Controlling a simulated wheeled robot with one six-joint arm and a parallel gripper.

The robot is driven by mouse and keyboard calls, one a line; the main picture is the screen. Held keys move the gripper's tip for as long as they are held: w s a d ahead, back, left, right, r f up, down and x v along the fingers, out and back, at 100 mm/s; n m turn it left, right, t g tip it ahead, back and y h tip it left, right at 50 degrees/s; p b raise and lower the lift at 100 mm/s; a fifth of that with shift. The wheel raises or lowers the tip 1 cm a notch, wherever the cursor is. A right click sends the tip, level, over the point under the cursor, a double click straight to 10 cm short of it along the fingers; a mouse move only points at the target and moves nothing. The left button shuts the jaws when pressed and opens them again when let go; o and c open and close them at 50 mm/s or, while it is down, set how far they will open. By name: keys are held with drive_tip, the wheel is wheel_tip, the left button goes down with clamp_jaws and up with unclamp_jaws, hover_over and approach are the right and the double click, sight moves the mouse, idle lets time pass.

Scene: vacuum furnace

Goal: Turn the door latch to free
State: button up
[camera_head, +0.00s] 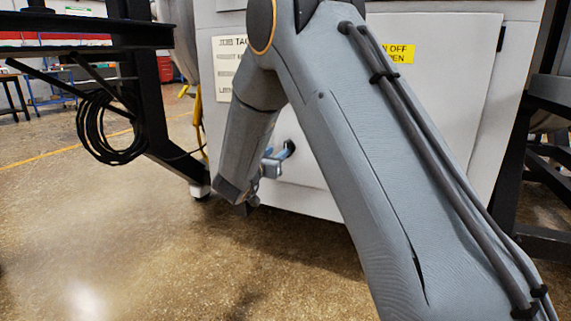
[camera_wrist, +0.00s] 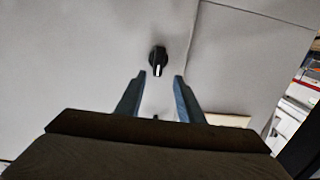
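The door latch is a small black knob (camera_wrist: 158,60) with a white mark on its lower end, on a pale grey panel (camera_wrist: 100,45). In the wrist view it lies just beyond and between the fingertips of my gripper (camera_wrist: 160,76). In the head view my gripper (camera_head: 270,164) is close to the white cabinet front, low and left of centre. A dark round end (camera_head: 289,147) beside the fingers appears to be the latch. My arm hides much of the cabinet front.
A yellow sign (camera_head: 400,53) and a white lockout notice (camera_head: 226,62) are on the cabinet, both partly hidden. A black frame with coiled cable (camera_head: 105,128) stands left. A dark rack (camera_head: 545,150) stands right. The floor (camera_head: 90,230) at front left is clear.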

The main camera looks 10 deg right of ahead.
drive_tip(key=shift+h, duration=0.5)
drive_tip(key=shift+f+b+x, duration=0.15)
drive_tip(key=shift+b+x, duration=0.6)
drive_tip(key=shift+x, duration=0.6)
drive_tip(key=shift+f+b+x, duration=0.2)
drive_tip(key=shift+b+x, duration=0.5)
drive_tip(key=shift+x, duration=0.6)
drive_tip(key=shift+f+b+x, duration=0.15)
drive_tip(key=shift+b+x, duration=0.6)
drive_tip(key=shift+x, duration=0.6)
clamp_jaws()
